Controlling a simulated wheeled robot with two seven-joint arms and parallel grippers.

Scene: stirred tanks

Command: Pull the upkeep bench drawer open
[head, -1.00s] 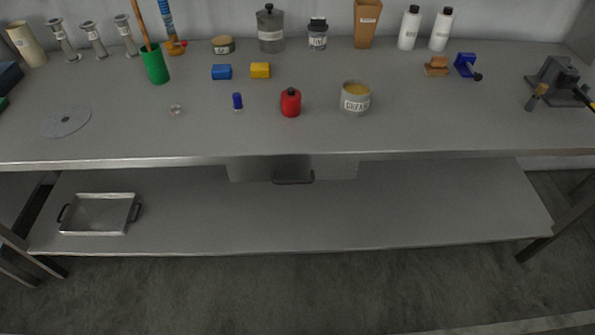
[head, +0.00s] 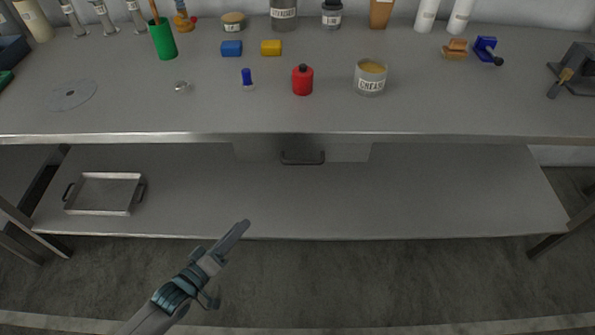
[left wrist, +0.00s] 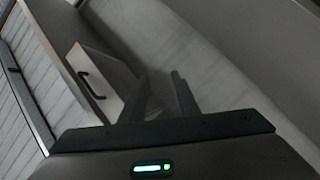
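The upkeep bench drawer (head: 348,152) hangs under the front edge of the bench top and looks shut. Its dark bar handle (head: 303,158) is in the middle of its front. My left gripper (head: 240,230) is in front of the bench, below and left of the handle in the head view, apart from it. In the left wrist view its two fingers (left wrist: 160,85) stand apart with nothing between them. That view also shows the drawer front (left wrist: 112,97) and the handle (left wrist: 91,83) to the left of the fingers. My right gripper is in neither view.
The bench top (head: 200,115) holds a red bottle (head: 302,82), a grease tin (head: 370,78) and several other items. A metal tray (head: 104,194) sits on the lower shelf (head: 420,200) at the left. The floor before the bench is clear.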

